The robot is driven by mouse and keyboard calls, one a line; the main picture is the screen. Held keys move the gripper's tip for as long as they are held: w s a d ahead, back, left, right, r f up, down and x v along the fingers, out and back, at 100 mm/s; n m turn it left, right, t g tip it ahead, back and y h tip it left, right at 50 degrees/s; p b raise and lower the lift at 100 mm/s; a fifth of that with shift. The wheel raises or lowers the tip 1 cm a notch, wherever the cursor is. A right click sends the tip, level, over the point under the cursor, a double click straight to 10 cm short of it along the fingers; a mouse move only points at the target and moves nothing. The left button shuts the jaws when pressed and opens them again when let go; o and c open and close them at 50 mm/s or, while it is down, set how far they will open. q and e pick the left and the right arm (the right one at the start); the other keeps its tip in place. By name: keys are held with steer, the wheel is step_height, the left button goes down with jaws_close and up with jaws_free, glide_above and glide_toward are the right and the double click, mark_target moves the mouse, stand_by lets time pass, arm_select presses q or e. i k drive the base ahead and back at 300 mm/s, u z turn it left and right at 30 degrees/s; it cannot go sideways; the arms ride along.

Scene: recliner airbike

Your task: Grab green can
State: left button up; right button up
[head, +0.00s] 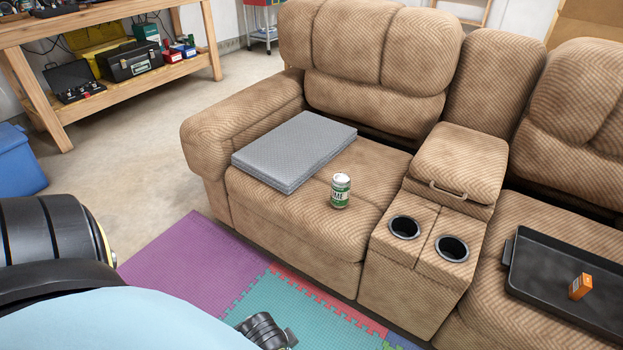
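The green can (340,191) stands upright on the front part of the left seat of a tan recliner sofa (300,222). It has a green and white label and a pale metal top. Nothing is touching it from above. Neither gripper's fingers can be made out in the head view. A dark part of my own arm shows at the bottom edge, well below and left of the can, and my own shoulder fills the lower left.
A grey folded pad (290,150) lies left of the can. A console with two empty cup holders (405,227) is at its right. A black tray (545,285) with an orange box (580,287) lies on the right seat. Foam mats (195,255) cover the floor in front.

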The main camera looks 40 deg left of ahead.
mark_target(341, 182)
steer(key=u, duration=0.9)
steer(key=i, duration=0.8)
steer(key=u, duration=0.35)
steer(key=k, duration=0.65)
steer(key=u, duration=0.75)
steer(key=i, duration=0.95)
steer(key=z, duration=0.1)
